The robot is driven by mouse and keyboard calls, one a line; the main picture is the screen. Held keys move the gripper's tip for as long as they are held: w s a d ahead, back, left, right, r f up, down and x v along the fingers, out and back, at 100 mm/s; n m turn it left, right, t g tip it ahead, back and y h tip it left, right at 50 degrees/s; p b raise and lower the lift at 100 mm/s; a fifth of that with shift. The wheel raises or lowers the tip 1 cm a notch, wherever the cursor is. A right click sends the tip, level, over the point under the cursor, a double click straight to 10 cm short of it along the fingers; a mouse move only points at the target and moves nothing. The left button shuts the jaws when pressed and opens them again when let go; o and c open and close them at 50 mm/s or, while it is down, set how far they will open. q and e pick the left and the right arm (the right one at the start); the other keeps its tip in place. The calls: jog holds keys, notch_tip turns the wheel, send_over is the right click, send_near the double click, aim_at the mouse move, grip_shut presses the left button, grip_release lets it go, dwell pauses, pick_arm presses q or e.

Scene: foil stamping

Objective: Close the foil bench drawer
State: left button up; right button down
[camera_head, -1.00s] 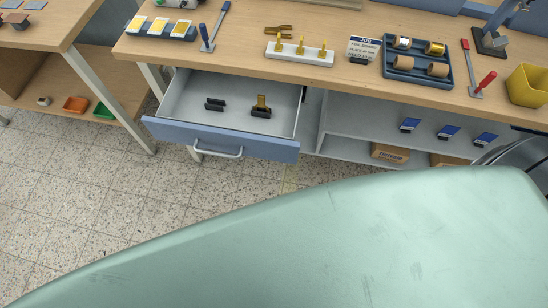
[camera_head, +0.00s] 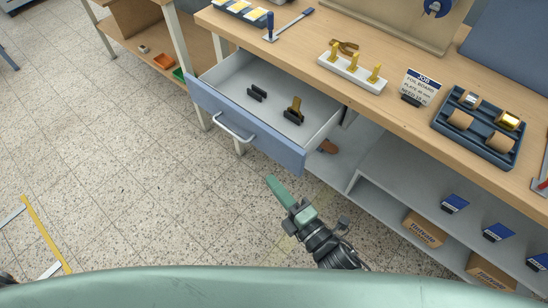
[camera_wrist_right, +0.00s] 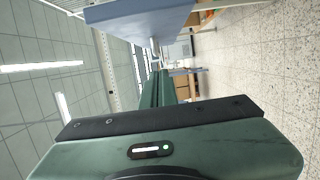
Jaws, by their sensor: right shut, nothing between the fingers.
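The foil bench drawer (camera_head: 262,139) has a blue front and a pale grey tray, and stands pulled out from under the wooden bench top. Its silver bar handle (camera_head: 233,128) is on the front face. Inside the drawer sit a dark holder and a brass-coloured piece in a black holder (camera_head: 294,110). My right gripper (camera_head: 273,184) is shut and empty, in front of and below the right part of the drawer front, apart from it. In the right wrist view the blue drawer front (camera_wrist_right: 140,22) shows at the top, beyond the green fingers. My left gripper is not in view.
The bench top (camera_head: 300,48) carries a white rack with brass pieces (camera_head: 352,68), a job card (camera_head: 420,88) and a dark tray of foil rolls (camera_head: 478,128). A shelf with cardboard boxes (camera_head: 425,230) lies below right. The floor (camera_head: 130,190) left of the drawer is clear.

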aim_at(318, 120)
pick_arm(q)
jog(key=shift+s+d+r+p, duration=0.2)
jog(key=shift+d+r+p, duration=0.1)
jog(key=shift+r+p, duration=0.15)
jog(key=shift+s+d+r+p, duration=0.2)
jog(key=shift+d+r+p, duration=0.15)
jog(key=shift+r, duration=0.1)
pick_arm(e)
jog(key=w+a, duration=0.1)
jog(key=w, duration=0.6)
jog(key=shift+w, duration=0.4)
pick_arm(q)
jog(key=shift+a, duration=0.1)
pick_arm(e)
jog(key=shift+w, duration=0.1)
